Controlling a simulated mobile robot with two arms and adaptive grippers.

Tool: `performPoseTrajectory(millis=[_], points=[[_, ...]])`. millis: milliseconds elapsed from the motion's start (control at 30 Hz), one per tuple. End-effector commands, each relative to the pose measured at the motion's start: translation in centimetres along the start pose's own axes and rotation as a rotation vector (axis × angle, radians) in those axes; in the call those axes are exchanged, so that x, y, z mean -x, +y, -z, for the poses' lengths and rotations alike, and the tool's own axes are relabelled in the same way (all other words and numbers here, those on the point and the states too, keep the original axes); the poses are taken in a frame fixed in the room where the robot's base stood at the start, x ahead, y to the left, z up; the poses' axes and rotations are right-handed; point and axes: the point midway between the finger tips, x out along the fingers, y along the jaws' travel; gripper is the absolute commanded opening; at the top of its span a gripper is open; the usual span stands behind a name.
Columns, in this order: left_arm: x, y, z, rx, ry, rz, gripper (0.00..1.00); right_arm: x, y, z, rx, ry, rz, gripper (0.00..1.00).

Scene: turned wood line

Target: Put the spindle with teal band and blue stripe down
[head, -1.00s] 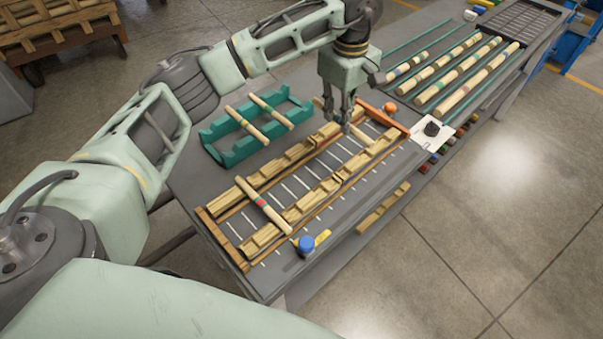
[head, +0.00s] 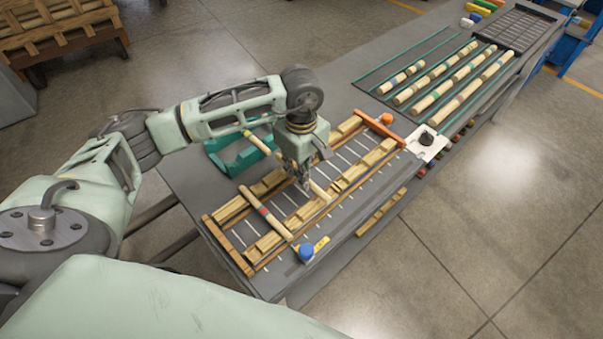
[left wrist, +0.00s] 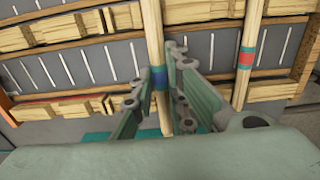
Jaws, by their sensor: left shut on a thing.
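My left gripper (head: 304,184) is shut on a pale wooden spindle (head: 321,191) over the middle of the long wooden rack. In the left wrist view the held spindle (left wrist: 154,35) shows a blue band between the fingers (left wrist: 158,92); the fingers hide part of its marking. It lies across the direction of the rack's two notched rails (head: 349,178), at or just above them; I cannot tell whether it touches. Another spindle (head: 267,213), with red and teal bands, lies across both rails to its left; it also shows in the left wrist view (left wrist: 247,40). My right gripper is not in view.
An orange bar (head: 378,126) closes the rack's far end. Several banded spindles (head: 446,96) lie at the back right.

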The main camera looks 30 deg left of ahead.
Motion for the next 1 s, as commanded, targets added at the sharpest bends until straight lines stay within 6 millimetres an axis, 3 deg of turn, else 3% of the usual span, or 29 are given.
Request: performPoseTrajectory(millis=[200, 633, 667, 700, 867, 1000], points=[[-2.6, -0.1, -0.1, -0.001, -0.001, 0.004, 0.0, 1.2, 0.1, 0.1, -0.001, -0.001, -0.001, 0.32], [-3.3, 0.0, 0.0, -0.002, 0.0, 0.002, 0.0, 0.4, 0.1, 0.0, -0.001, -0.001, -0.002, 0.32], [-3.3, -0.1, 0.0, -0.001, 0.0, 0.002, 0.14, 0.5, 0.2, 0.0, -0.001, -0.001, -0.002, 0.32], [-3.1, -0.1, 0.0, -0.001, 0.0, 0.002, 0.18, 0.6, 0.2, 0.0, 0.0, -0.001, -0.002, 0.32], [-3.1, -0.1, 0.0, -0.001, 0.0, 0.002, 0.32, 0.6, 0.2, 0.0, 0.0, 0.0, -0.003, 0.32], [-3.1, 0.0, 0.0, -0.001, 0.0, 0.002, 0.32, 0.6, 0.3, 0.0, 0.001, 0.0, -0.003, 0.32]])
